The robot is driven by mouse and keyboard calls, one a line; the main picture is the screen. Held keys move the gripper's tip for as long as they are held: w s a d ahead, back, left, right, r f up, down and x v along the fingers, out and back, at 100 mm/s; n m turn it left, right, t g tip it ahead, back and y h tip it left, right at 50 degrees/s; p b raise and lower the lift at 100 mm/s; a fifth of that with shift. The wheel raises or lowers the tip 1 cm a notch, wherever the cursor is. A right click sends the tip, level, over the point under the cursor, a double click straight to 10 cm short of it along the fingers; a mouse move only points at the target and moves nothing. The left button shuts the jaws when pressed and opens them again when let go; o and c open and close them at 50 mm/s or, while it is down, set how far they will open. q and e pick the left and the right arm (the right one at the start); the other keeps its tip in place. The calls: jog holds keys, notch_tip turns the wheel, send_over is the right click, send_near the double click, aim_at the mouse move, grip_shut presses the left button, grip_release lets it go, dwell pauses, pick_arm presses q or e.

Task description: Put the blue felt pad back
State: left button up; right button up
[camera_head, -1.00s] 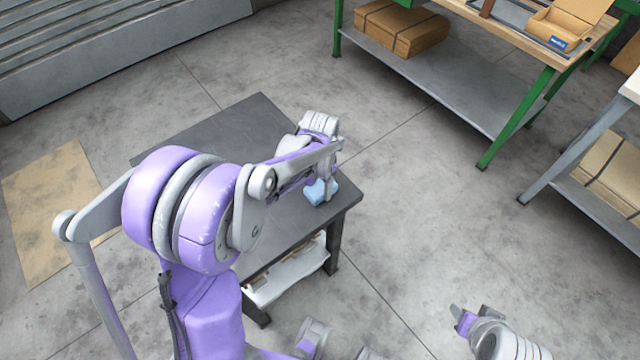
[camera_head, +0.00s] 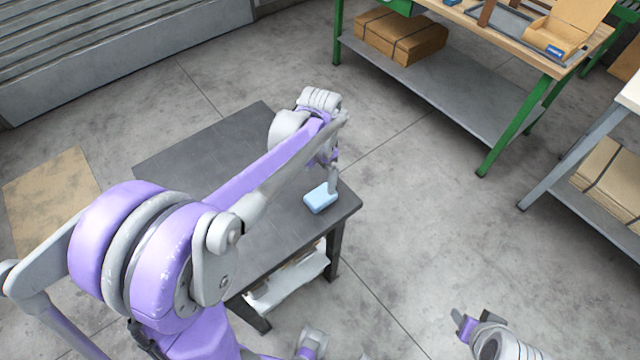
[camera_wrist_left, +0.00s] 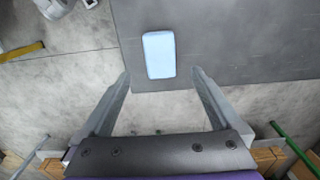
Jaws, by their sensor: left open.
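The blue felt pad (camera_head: 320,198) is a small light-blue block lying on the dark grey table (camera_head: 190,150), near its right corner. In the left wrist view the pad (camera_wrist_left: 159,55) lies beyond the open fingers, near the table's edge. My left gripper (camera_head: 333,178) is above the table just behind the pad, its fingers partly hidden by the arm. In the left wrist view the left gripper (camera_wrist_left: 160,85) is open with nothing between its fingers. My right gripper (camera_head: 462,318) is low at the lower right, over the floor, away from the table.
A green-legged workbench (camera_head: 500,40) stands at the back right, with a cardboard package (camera_head: 400,36) on its lower shelf and an open cardboard box (camera_head: 565,28) on top. A white item (camera_head: 290,280) sits under the dark table. The floor between them is clear.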

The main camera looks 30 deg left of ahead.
pick_arm(q)
jog(key=s+d+n+t, duration=0.2)
jog(key=s+d, duration=0.1)
jog(key=s, duration=0.5)
jog(key=s+d+r+n+t, duration=0.1)
jog(key=s+d+n+t, duration=0.1)
jog(key=s, duration=0.6)
jog(key=shift+s+d+n+t, duration=0.15)
jog(key=shift+d+n+t, duration=0.15)
jog(key=shift+d+t, duration=0.5)
jog(key=shift+d, duration=0.1)
